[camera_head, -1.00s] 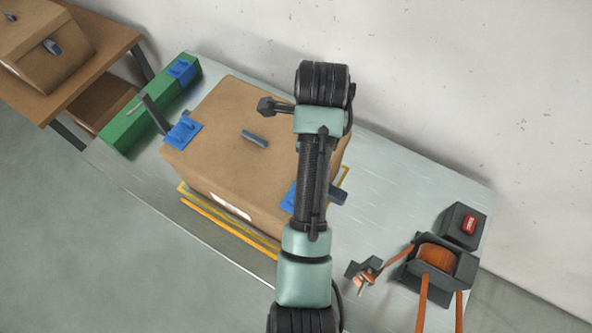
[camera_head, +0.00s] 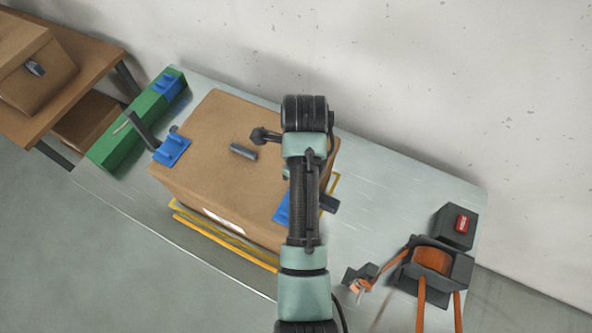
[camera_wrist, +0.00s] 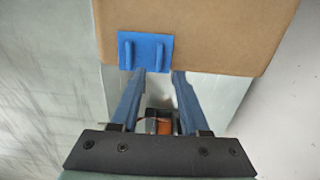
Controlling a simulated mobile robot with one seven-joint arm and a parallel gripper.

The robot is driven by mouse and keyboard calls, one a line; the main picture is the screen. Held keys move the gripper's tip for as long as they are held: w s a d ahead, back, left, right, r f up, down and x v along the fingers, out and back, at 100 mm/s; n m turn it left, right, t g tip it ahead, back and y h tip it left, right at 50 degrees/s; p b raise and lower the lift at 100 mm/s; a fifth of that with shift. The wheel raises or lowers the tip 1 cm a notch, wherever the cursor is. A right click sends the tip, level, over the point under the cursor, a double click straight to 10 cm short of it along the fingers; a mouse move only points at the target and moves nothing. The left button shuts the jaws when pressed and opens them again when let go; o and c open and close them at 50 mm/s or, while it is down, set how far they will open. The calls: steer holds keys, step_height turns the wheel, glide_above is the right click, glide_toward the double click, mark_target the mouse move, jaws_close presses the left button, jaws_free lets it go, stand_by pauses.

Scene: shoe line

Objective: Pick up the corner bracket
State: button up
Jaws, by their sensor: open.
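A blue corner bracket (camera_head: 283,207) with raised ribs sits at the front right edge of the cardboard box (camera_head: 195,190), partly hidden by my arm. A blue bracket also shows in the wrist view (camera_wrist: 146,50), flat at the edge of the box top. My gripper (camera_wrist: 160,73) is open and empty, its fingertips just below that bracket in the picture, shifted a little right of its centre. I cannot tell contact. In the head view my gripper is mostly hidden. Another blue bracket (camera_head: 172,150) sits at the box's left corner, and one (camera_head: 167,87) is on the green holder (camera_head: 125,137).
The box stands on a pale metal table (camera_head: 390,190), with yellow strips (camera_head: 225,240) along its front. A dark strapping unit with an orange reel (camera_head: 432,261) and a box with a red button (camera_head: 461,223) stand right. A wooden table (camera_head: 92,75) with cartons stands left.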

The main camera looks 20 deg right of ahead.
steer(key=shift+s+f+p, duration=0.1)
steer(key=shift+f+p, duration=0.4)
steer(key=shift+f, duration=0.1)
steer(key=shift+a+f+p, duration=0.1)
steer(key=shift+f+p, duration=0.45)
steer(key=shift+f, duration=1.55)
steer(key=shift+c, duration=0.2)
jaws_close()
